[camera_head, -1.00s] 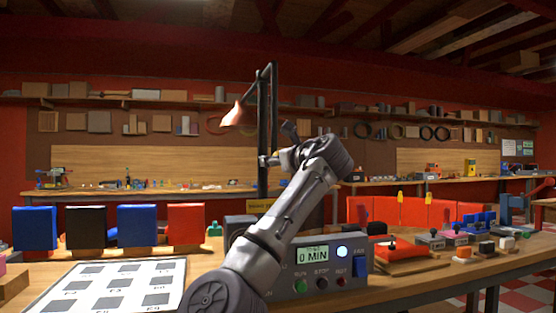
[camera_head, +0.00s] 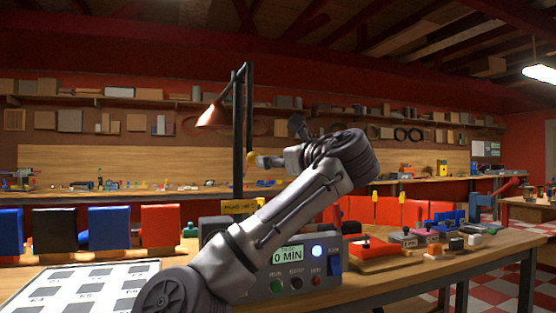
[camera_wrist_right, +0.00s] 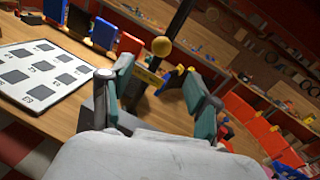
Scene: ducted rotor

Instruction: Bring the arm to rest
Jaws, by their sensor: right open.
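My right arm (camera_head: 285,215) rises from the bottom edge of the head view, slanting up to the right in front of the bench. Its bent joint is at the upper right. My left gripper is in neither view now.
The arm partly covers a grey control box (camera_head: 292,283) reading "0 MIN". A black lamp post (camera_head: 239,150) stands close behind the arm. A white marked board (camera_head: 118,275) lies at left, with coloured panels (camera_head: 108,230) behind. Red blocks and small parts fill the right bench.

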